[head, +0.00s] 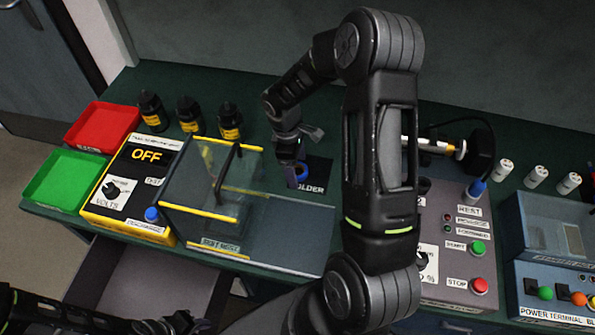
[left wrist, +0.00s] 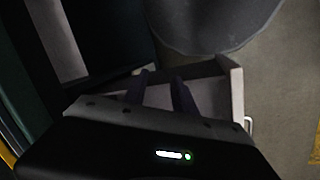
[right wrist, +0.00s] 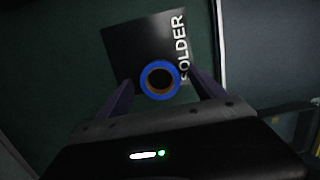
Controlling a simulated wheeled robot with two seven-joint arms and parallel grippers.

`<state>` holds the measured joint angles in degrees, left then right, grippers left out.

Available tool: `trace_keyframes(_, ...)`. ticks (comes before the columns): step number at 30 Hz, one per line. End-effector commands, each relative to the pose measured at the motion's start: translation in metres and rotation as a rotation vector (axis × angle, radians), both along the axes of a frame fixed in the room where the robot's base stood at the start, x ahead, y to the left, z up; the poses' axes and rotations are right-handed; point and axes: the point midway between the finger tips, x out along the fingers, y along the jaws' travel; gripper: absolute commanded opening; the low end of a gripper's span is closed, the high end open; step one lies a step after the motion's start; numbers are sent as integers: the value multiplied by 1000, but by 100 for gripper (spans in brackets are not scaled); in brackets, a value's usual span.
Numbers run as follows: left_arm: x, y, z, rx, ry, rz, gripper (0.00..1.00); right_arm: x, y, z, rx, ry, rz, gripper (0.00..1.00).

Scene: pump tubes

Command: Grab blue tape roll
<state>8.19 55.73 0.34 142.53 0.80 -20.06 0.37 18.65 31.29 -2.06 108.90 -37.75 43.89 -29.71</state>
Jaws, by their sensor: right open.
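The blue tape roll (right wrist: 160,64) lies flat on the black mat marked SOLDER (right wrist: 122,45) in the right wrist view. It shows as a blue ring around a brown core. My right gripper (right wrist: 164,84) is open above it, with one finger on either side of the roll in that view. In the head view the tape roll (head: 302,171) is partly hidden just below my right gripper (head: 302,146). My left gripper (left wrist: 160,82) has its fingers apart with nothing seen between them, over the open drawer (left wrist: 215,100).
A clear box with yellow edges (head: 205,208) stands left of the mat. A control box with green and red buttons (head: 458,225) is to the right. Black bottles (head: 188,112) and red (head: 103,127) and green (head: 68,180) trays stand farther left. The drawer (head: 135,275) sticks out in front.

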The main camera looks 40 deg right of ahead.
Motion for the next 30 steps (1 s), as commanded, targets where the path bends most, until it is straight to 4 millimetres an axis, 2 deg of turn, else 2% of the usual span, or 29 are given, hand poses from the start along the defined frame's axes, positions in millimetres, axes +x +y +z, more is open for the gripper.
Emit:
trace_keyframes(9, 0, 0, 0, 0, 0, 0, 32, 0, 0, 0, 0, 0, 0, 79)
trace_keyframes(30, 0, 0, 0, 0, 0, 0, 32, 0, 0, 0, 0, 0, 0, 21)
